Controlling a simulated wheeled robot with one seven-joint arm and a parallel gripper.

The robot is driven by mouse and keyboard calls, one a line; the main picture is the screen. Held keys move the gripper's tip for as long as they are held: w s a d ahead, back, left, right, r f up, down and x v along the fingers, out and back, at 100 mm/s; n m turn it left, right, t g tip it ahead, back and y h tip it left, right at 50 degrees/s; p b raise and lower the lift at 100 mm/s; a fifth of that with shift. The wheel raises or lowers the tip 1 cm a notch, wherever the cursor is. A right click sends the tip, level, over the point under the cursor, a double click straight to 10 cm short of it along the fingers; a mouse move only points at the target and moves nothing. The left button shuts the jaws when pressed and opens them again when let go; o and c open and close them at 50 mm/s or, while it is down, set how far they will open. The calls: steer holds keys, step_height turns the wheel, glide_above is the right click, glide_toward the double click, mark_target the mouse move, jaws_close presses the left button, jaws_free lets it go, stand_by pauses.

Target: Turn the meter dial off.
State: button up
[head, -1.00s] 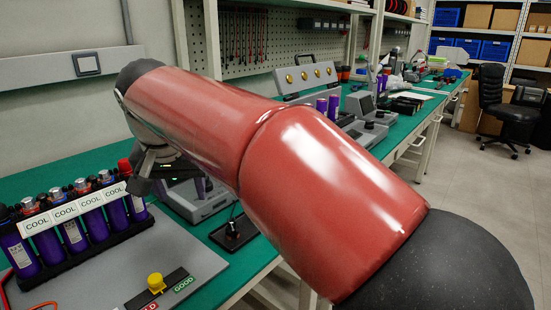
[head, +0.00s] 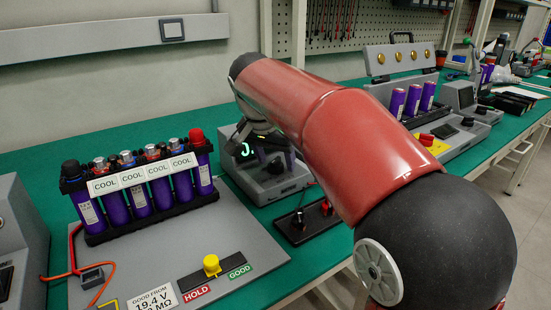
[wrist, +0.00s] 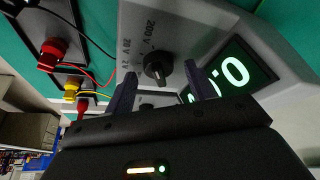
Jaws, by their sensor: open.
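The meter (head: 285,186) is a grey box with a lit screen on the green bench, partly hidden behind my arm in the head view. In the wrist view its grey face (wrist: 195,35) fills the upper middle. Its black dial (wrist: 157,69) sits beside printed marks 200 V, 20 V and 2 V. Its dark screen (wrist: 235,75) glows with pale green digits, partly covered by a finger. My gripper (wrist: 160,76) is open, one finger on each side of the dial. I cannot tell whether the fingers touch it. In the head view the fingers are mostly hidden.
Left of the meter, a grey board (head: 150,260) holds a purple cell pack (head: 140,190) with COOL labels and a yellow knob (head: 211,265). A black plate (head: 300,222) with leads lies in front of the meter. Another grey device (head: 460,125) stands to the right.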

steer(key=shift+c, duration=0.2)
steer(key=c, duration=0.9)
